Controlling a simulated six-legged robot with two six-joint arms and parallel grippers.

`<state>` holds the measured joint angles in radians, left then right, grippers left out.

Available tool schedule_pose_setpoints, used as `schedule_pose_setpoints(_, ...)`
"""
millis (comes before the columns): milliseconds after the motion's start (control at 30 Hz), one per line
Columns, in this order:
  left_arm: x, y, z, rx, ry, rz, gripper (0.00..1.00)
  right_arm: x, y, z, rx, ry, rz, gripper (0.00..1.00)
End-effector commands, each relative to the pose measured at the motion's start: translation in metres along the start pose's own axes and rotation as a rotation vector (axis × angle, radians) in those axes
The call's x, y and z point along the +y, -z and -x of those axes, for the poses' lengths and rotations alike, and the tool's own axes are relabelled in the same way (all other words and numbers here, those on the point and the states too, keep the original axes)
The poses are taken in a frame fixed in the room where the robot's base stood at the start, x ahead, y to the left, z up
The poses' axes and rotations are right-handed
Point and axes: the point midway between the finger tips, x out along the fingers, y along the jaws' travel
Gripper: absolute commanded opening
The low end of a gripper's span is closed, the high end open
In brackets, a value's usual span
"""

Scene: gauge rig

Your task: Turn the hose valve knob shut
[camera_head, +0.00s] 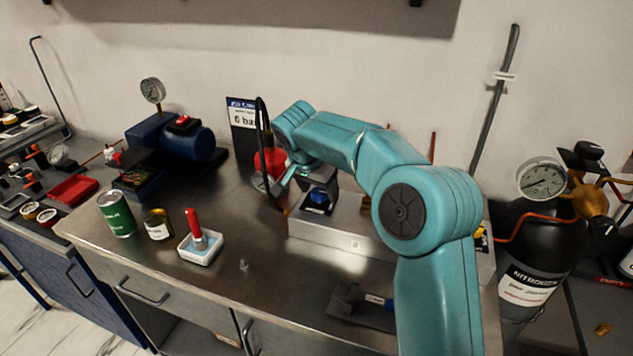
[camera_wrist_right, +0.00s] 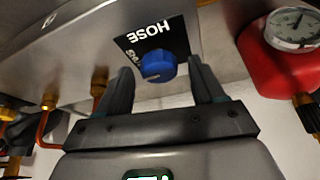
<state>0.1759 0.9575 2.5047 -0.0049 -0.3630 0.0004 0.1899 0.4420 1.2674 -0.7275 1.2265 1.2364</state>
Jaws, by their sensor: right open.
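The hose valve knob is a small blue knob (camera_wrist_right: 158,65) on a black plate marked HOSE (camera_wrist_right: 150,38) in the right wrist view. In the head view the blue knob (camera_head: 319,195) sits on the steel rig box (camera_head: 345,238), partly under my right arm. My right gripper (camera_wrist_right: 160,80) is open, with one finger on each side of the knob and visible gaps between them. I cannot tell whether its fingertips reach the knob's height. In the head view the right gripper (camera_head: 290,186) is partly hidden by its own arm. My left gripper is not in view.
A red vessel (camera_head: 270,161) with a gauge (camera_wrist_right: 294,28) stands close beside the gripper. Brass fittings (camera_wrist_right: 99,80) with copper pipes line the box. A black nitrogen cylinder (camera_head: 540,250) stands at right. A green can (camera_head: 117,214) and white tray (camera_head: 200,250) are on the bench.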

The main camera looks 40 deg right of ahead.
Motion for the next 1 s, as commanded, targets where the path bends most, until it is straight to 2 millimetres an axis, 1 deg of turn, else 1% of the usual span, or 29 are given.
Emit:
schedule_pose_setpoints(67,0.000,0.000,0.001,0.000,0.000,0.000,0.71,-0.001,0.000,0.007,0.001,0.002,0.000,0.68)
schedule_pose_setpoints(167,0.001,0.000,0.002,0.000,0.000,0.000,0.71,-0.001,0.001,0.024,0.002,0.004,0.000,0.68)
schedule_pose_setpoints(267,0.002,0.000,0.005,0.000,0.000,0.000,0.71,-0.001,0.001,0.049,0.003,0.007,0.000,0.68)
schedule_pose_setpoints(400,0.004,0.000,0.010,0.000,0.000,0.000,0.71,-0.001,0.001,0.089,0.002,0.008,0.000,0.68)
schedule_pose_setpoints(500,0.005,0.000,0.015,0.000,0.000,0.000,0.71,-0.001,0.001,0.114,0.002,0.007,0.000,0.68)
schedule_pose_setpoints(600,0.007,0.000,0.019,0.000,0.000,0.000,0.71,-0.001,0.001,0.136,0.002,0.006,0.000,0.68)
schedule_pose_setpoints(700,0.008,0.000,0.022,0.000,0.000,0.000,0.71,-0.001,0.001,0.151,0.002,0.005,0.000,0.68)
schedule_pose_setpoints(800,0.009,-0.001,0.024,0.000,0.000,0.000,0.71,0.000,0.001,0.160,0.001,0.003,-0.001,0.68)
schedule_pose_setpoints(1000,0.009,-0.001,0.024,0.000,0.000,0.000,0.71,0.000,0.000,0.164,0.000,0.001,0.000,0.68)
